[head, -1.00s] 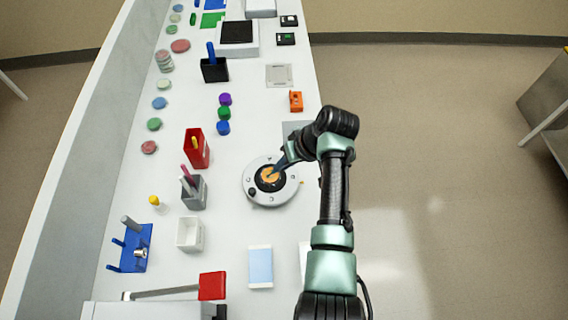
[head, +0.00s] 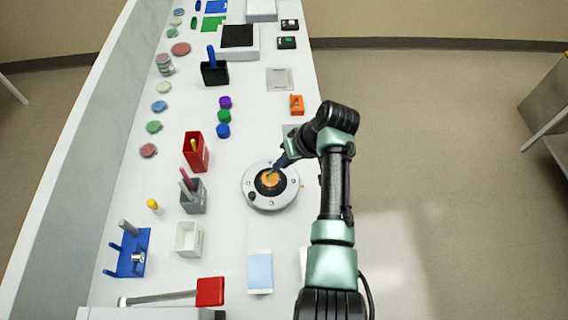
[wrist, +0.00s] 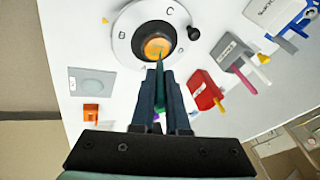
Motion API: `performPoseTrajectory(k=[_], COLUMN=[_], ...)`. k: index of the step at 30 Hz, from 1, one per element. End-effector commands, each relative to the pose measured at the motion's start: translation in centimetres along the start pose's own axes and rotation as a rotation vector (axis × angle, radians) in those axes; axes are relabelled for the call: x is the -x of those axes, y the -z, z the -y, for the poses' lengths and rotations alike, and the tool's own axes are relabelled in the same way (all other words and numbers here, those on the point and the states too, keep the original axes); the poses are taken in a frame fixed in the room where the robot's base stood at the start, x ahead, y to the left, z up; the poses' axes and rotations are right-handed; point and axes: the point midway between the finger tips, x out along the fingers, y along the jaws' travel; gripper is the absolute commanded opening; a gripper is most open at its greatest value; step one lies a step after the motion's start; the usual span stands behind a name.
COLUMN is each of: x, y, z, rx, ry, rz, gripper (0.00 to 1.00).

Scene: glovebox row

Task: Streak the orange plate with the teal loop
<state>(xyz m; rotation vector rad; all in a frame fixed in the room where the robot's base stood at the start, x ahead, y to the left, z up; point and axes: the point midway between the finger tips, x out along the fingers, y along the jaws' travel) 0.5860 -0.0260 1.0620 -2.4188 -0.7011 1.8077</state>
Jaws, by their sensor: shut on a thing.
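The orange plate (head: 270,179) sits in the dark centre of a round white turntable (head: 258,201) on the bench. It also shows in the wrist view (wrist: 153,47), below the letter C on the turntable's rim. My gripper (wrist: 160,82) is shut on the teal loop (wrist: 159,61), a thin stick pointing at the plate. The loop's tip lies over the orange surface; whether it touches cannot be told. In the head view my gripper (head: 282,162) is at the plate's upper right, and the loop is hardly visible.
A red holder (head: 196,152), a grey holder (head: 194,196) and a white box (head: 188,239) stand left of the turntable. Blue, green and purple caps (head: 224,116) and an orange block (head: 297,105) lie beyond it. A blue-white pack (head: 260,272) lies nearer.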

Motion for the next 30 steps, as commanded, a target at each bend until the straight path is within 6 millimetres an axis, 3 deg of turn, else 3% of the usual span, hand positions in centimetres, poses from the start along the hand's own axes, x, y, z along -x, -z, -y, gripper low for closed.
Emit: performPoseTrajectory(k=[30], x=[-0.15], y=[0.69], z=[-0.28], rx=[-0.001], ry=[0.000], rz=[0.001], gripper=[0.00])
